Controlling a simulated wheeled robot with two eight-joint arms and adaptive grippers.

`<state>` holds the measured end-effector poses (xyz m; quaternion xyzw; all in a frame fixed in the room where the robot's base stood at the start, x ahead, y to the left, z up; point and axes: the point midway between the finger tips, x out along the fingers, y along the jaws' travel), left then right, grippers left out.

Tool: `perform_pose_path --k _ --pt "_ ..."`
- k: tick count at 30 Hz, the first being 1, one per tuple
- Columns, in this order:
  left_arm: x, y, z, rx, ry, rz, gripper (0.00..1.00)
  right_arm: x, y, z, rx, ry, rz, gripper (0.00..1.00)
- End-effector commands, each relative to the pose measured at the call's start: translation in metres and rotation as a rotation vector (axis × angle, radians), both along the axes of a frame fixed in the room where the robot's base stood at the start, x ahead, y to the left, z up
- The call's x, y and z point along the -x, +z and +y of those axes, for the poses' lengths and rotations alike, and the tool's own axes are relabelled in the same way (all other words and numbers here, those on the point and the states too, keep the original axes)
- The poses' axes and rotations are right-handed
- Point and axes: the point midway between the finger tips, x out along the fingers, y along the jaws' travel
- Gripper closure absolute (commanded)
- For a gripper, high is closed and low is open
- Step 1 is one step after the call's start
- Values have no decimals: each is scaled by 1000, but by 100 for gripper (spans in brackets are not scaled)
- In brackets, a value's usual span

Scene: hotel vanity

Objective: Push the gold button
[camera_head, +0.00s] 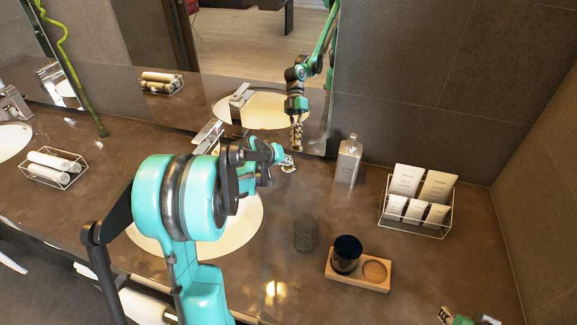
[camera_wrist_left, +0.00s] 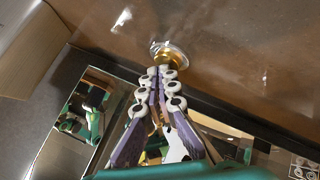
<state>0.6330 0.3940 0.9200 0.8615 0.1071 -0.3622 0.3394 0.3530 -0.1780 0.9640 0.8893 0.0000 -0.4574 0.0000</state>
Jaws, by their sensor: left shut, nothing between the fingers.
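The gold button (camera_wrist_left: 172,56) is a small round gold knob with a shiny silver rim, in the upper middle of the left wrist view. In the head view it is mostly hidden by my gripper on the counter near the mirror. My left gripper (camera_head: 286,161) is shut and empty. Its fingertips, also in the left wrist view (camera_wrist_left: 161,72), are right at the button's near edge; I cannot tell whether they touch it. Part of my right gripper (camera_head: 450,317) shows at the bottom right of the head view, cut by the frame edge.
A soap bottle (camera_head: 348,159) stands by the mirror, right of my left gripper. A sink (camera_head: 247,228) lies under my left arm.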

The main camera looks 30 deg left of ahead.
Motion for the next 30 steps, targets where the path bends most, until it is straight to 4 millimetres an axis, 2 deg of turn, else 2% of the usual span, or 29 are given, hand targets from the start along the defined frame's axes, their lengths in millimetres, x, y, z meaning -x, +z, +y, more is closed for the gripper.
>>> perform_pose_path --k 10,21,30 --pt "0 -2 0 0 0 0 100 0 -1 0 0 0 0 70" --pt "0 15 0 0 0 0 100 0 12 0 0 0 0 70" --pt "0 15 0 0 0 0 100 0 11 0 0 0 0 70"
